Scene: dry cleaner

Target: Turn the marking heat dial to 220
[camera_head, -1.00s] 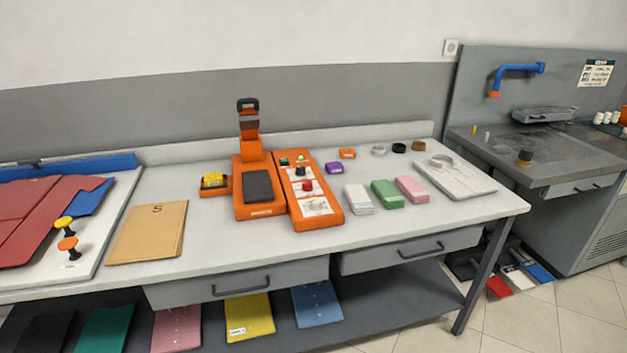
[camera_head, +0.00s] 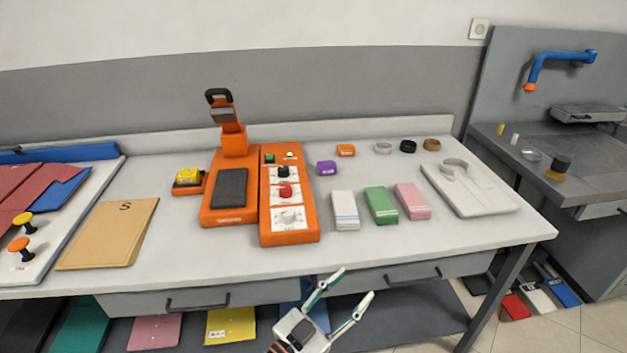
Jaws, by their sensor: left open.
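The orange control box (camera_head: 310,226) stands on the table, right of the orange press (camera_head: 207,210). Its face carries a black dial (camera_head: 284,172), a red dial (camera_head: 286,191) and a white dial (camera_head: 288,216), with printed markings too small to read. I cannot tell which one is the marking heat dial or where each points. My left gripper (camera_head: 355,282) is open and empty at the bottom middle, before the table's front edge, apart from the box and below it in the picture. My right gripper is not in view.
White (camera_head: 345,211), green (camera_head: 381,206) and pink (camera_head: 411,201) stacks stand right of the box. A tan folder (camera_head: 107,235) lies left. The table strip before the box is clear.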

